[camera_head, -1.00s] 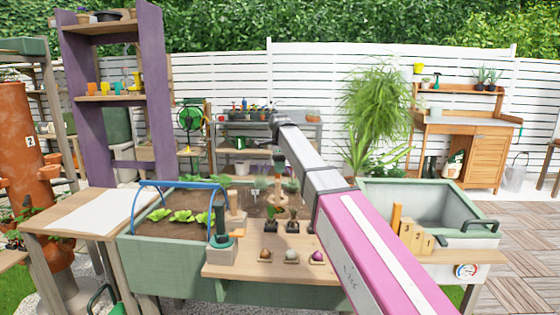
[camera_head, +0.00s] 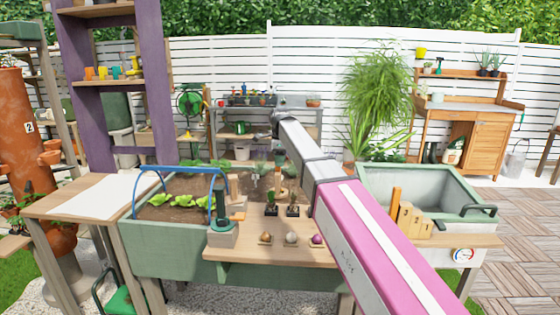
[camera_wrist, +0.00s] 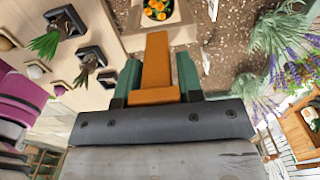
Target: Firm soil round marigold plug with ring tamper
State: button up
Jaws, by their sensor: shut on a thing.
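My gripper (camera_wrist: 158,82), with green fingers, is shut on an orange-brown wooden handle (camera_wrist: 157,60) in the wrist view. The handle widens into a crosspiece between the fingers. No ring shows on it, so I cannot confirm that it is the ring tamper. In the head view my arm crosses the planter, and the gripper and marigold cannot be made out clearly.
The green planter bed (camera_head: 160,240) has a blue hoop (camera_head: 180,169) over lettuces. A wooden shelf (camera_head: 285,247) at its front holds small dark pots and bulbs. A grey block with a dark green tool (camera_head: 222,222) stands left of them. Lavender (camera_wrist: 285,65) grows at right.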

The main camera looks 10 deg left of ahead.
jog(key=shift+f, duration=0.75)
dwell(1.6)
jog(key=shift+r, duration=5.1)
